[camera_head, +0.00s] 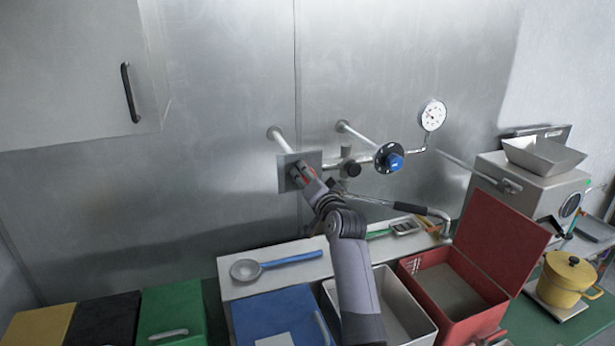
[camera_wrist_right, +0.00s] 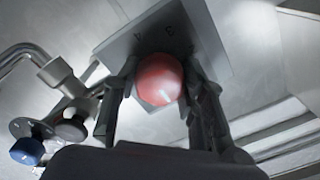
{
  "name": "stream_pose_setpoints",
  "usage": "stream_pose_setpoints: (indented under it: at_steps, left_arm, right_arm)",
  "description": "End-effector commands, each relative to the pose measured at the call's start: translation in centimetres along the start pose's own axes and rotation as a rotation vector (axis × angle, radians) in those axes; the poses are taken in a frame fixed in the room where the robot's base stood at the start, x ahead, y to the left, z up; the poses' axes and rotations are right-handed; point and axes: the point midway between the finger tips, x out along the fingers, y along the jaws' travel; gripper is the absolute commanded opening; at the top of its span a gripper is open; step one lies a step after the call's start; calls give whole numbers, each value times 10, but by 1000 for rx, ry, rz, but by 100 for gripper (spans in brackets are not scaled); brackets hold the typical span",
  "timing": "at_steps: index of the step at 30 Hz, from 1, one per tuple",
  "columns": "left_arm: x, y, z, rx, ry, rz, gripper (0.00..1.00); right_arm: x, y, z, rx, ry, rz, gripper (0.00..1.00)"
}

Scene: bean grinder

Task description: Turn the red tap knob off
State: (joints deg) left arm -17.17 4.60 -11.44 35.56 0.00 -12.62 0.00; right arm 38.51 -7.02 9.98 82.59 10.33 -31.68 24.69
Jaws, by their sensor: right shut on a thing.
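The red tap knob (camera_wrist_right: 160,80) is round with a white mark and sits on a square grey plate (camera_wrist_right: 210,40) with numbers on it. In the head view the plate (camera_head: 287,172) stands on a pipe from the metal wall, and only a bit of red shows behind my gripper. My right gripper (camera_wrist_right: 160,100) is shut on the red knob, one finger on each side. In the head view the right gripper (camera_head: 303,170) reaches up to the plate from below. My left gripper is not in view.
A blue knob (camera_head: 395,162) and a gauge (camera_head: 432,115) are on the pipework to the right. Below are a blue-handled ladle (camera_head: 290,259), a blue box (camera_head: 275,318), an open red box (camera_head: 500,245) and a yellow pot (camera_head: 568,277).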

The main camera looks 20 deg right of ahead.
Motion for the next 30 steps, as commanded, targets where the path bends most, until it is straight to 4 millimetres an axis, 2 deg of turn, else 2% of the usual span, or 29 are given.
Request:
stream_pose_setpoints:
  at_steps: [13, 14, 23, 30]
  left_arm:
    - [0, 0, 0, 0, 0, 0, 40]
    - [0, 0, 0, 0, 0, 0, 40]
    - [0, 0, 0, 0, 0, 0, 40]
    - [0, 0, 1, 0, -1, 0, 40]
  right_arm:
    - [0, 0, -1, 14, 2, -1, 10]
    - [0, 0, -1, 14, 2, -1, 39]
    - [0, 0, -1, 12, 1, 0, 59]
    - [0, 0, 0, 11, 1, 0, 59]
